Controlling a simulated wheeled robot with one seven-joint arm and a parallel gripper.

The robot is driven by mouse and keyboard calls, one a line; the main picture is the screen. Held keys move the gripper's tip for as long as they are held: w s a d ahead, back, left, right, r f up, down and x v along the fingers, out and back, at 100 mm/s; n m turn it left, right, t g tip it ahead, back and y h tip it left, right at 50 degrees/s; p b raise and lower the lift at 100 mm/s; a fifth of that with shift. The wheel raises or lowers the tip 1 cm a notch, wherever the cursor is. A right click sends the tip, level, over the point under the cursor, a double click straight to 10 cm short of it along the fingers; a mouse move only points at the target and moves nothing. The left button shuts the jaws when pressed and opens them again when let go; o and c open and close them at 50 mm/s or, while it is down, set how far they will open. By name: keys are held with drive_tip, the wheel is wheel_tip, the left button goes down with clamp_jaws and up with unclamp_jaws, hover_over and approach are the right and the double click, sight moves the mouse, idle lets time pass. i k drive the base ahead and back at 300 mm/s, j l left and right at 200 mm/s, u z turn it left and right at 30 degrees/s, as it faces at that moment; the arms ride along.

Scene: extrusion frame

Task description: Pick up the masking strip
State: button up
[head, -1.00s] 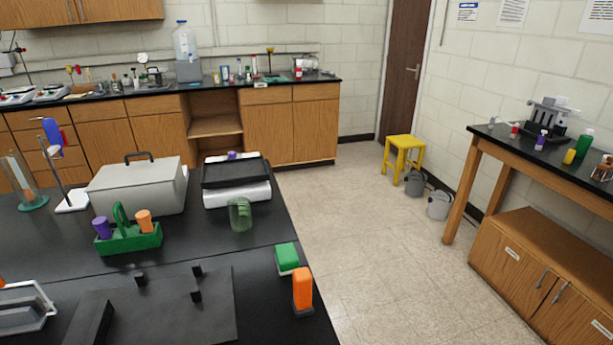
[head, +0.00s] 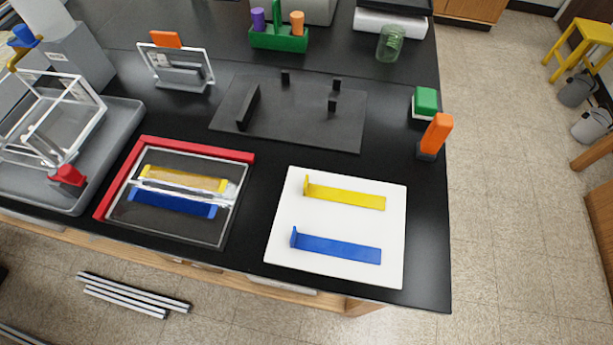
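A white board (head: 283,238) lies near the table's front edge with two flat strips on it, each with a small upright tab at its left end: a yellow strip (head: 348,198) and a blue strip (head: 338,246). To its left, a dark panel (head: 150,222) with a red L-shaped edge (head: 200,149) bears a second yellow strip (head: 185,178) and blue strip (head: 172,201), with a shiny clear band between and partly over them. The frames do not show which piece is the masking strip. My gripper is not in view.
A dark plate with raised blocks (head: 300,118) lies behind the boards. A grey tray (head: 118,125) holding a clear frame (head: 50,115) stands left. An orange-topped piece (head: 436,134) and a green block (head: 425,101) stand near the right edge. Metal bars (head: 125,300) lie on the floor.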

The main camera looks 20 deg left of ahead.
sight(315, 244)
drive_tip(key=u, duration=0.7)
